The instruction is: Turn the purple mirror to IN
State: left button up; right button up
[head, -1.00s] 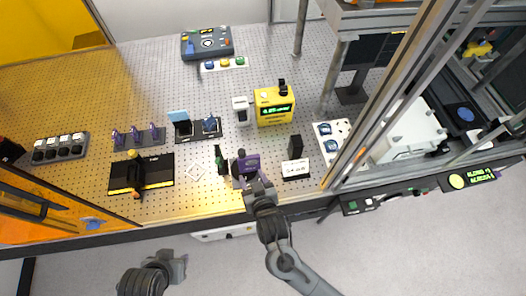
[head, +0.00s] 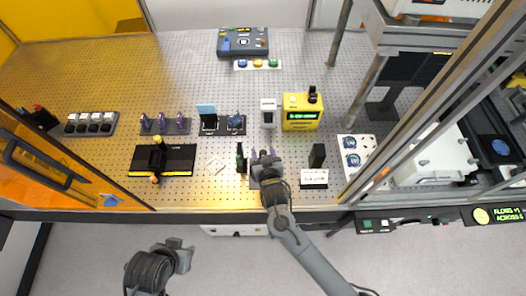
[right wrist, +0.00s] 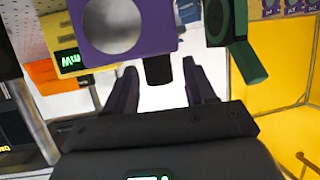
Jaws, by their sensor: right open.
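The purple mirror (right wrist: 152,30), a purple block with a round grey face, fills the top of the right wrist view. A short black stub (right wrist: 158,69) below it stands between the fingertips of my right gripper (right wrist: 159,72). The fingers are apart, with a gap on each side of the stub. In the head view my right gripper (head: 264,158) is over the mirror's spot at the front of the perforated table and largely hides it. My left gripper (head: 180,256) hangs in front of the table, away from everything; its jaws are unclear.
A dark green part (right wrist: 238,40) stands close beside the mirror; it also shows in the head view (head: 240,158). A black block (head: 317,156) and a white label plate (head: 314,178) are to the right. A yellow display box (head: 301,113) is behind. A black tray (head: 178,160) lies left.

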jog(key=shift+w+f, duration=0.1)
jog(key=shift+w, duration=0.2)
jog(key=c, duration=1)
jog(key=shift+o, duration=0.2)
